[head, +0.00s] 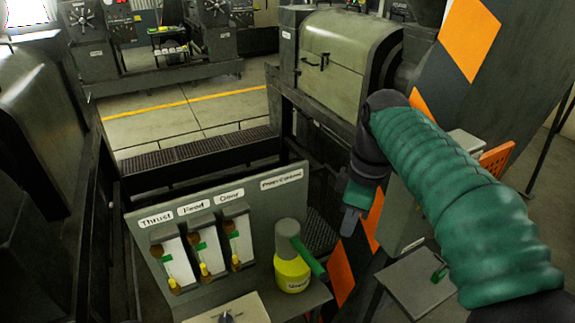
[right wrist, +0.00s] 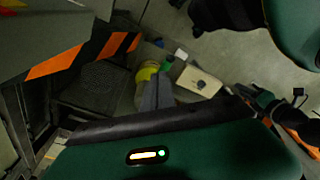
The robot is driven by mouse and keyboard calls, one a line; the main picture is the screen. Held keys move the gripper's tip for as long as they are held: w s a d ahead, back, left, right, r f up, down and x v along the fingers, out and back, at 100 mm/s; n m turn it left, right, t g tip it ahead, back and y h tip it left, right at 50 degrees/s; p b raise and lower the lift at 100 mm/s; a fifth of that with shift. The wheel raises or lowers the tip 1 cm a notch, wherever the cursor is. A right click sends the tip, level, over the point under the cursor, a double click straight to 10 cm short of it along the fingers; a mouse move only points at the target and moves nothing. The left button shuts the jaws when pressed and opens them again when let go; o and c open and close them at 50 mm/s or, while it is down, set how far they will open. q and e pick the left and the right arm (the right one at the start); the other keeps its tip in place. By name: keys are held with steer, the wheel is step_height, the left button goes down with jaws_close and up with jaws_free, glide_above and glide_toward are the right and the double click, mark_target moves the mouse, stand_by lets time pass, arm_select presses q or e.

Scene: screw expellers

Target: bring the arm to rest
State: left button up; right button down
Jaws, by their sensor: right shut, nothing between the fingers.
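My right arm comes in from the right side of the head view, its green ribbed sleeve reaching up and its wrist bent downward. The right gripper (head: 352,218) hangs fingers down, shut and empty, beside the orange and dark striped panel. It is right of and above the yellow container (head: 292,272), apart from it in the picture. In the right wrist view the shut grey fingers (right wrist: 155,96) show in the middle, overlapping the yellow container (right wrist: 146,73) behind them. My left gripper cannot be made out in either view.
A green lever (head: 309,258) sticks out by the yellow container. A grey-green machine housing (head: 346,62) stands behind the arm. A small grey plate (head: 415,283) is below the arm. Open floor (head: 192,110) lies farther back.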

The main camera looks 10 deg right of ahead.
steer(key=s+d+f+m+t, duration=0.1)
steer(key=s+f+m, duration=0.5)
steer(key=f, duration=0.7)
steer(key=s+f+m+t+h, duration=0.1)
steer(key=s+f+m, duration=0.5)
steer(key=f, duration=0.7)
steer(key=shift+s+d+b, duration=0.4)
steer(key=shift+s+b, duration=0.05)
steer(key=shift+s, duration=0.15)
steer(key=shift+w, duration=0.1)
